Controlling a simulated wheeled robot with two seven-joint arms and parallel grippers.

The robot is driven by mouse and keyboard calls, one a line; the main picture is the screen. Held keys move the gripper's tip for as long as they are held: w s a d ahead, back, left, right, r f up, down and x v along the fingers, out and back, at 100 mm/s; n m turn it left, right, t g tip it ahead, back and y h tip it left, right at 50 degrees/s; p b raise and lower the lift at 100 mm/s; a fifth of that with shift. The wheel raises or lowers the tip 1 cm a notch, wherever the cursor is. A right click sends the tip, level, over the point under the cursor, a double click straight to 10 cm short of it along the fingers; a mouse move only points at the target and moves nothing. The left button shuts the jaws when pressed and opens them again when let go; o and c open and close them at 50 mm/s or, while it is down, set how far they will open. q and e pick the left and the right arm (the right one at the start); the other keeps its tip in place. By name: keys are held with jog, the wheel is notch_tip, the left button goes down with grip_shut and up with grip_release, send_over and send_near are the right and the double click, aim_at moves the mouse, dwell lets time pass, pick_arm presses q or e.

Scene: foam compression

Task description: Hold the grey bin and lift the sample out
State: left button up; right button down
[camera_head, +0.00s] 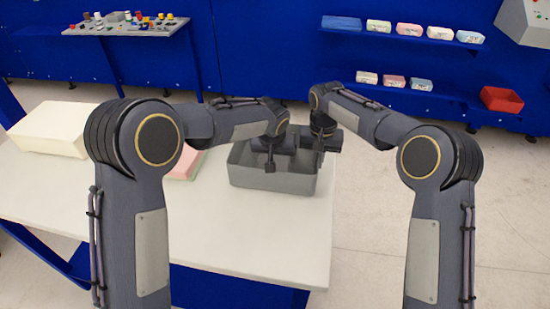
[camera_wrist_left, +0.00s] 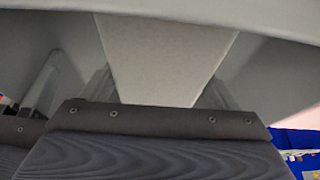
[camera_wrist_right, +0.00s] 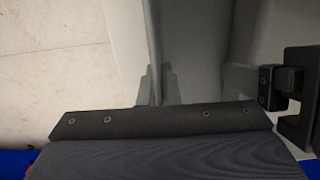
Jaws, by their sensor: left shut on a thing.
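The grey bin (camera_head: 262,181) stands on the white table near its right edge. My left gripper (camera_head: 270,167) reaches down into the bin. In the left wrist view its fingers (camera_wrist_left: 158,93) are shut on a pale grey block, the sample (camera_wrist_left: 168,52), with bin walls (camera_wrist_left: 268,72) around it. The sample is hidden in the head view. My right gripper (camera_head: 321,152) is at the bin's right wall. In the right wrist view its fingers (camera_wrist_right: 157,88) close on either side of that wall (camera_wrist_right: 153,35).
A cream block (camera_head: 50,129) lies on the table (camera_head: 235,232) at the left. A pink and green block (camera_head: 186,165) lies left of the bin. The table's front is clear.

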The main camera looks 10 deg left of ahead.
pick_arm(q)
notch_tip(320, 180, up, 10)
jog(key=shift+f, duration=0.25)
pick_arm(e)
jog(key=c, duration=1.6)
grip_release()
jog(key=shift+o, duration=0.2)
jog(key=shift+r, duration=0.1)
notch_tip(320, 180, up, 12)
jog(key=shift+f, duration=0.2)
jog(key=shift+r, duration=0.15)
pick_arm(q)
jog(key=shift+s+f, duration=0.1)
pick_arm(e)
jog(key=shift+s, duration=0.1)
